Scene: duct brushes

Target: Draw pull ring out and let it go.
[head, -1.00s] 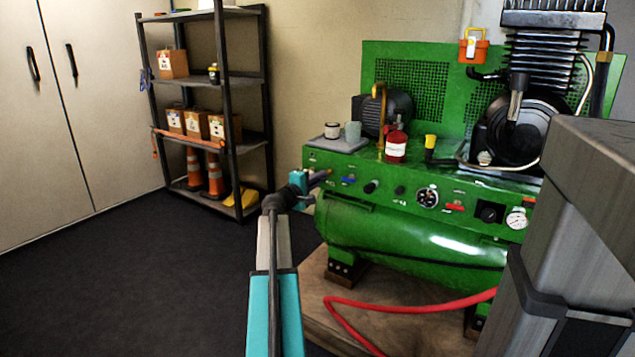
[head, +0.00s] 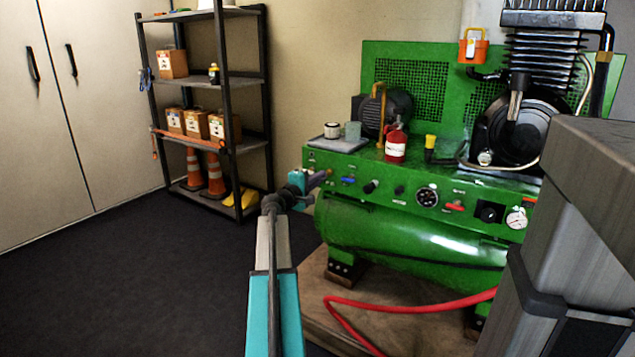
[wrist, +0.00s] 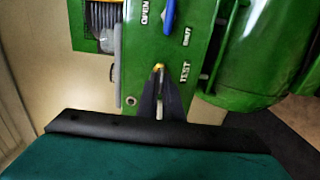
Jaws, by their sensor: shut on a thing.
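My gripper (wrist: 162,92) is at the green compressor's front panel (wrist: 138,62). Its dark fingers are shut on a small yellow, brass-like piece, which I take to be the pull ring (wrist: 158,68), beside the word TEST. Only a little of it shows between the fingertips, so its ring shape and how far it stands out cannot be told. In the head view my gripper (head: 322,179) is at the panel's left end, and the pull ring is hidden there.
Knobs and gauges continue to the right. A grey tray (head: 338,145) with two cups and a red bottle (head: 396,146) stand on top. A red hose (head: 410,308) lies below.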

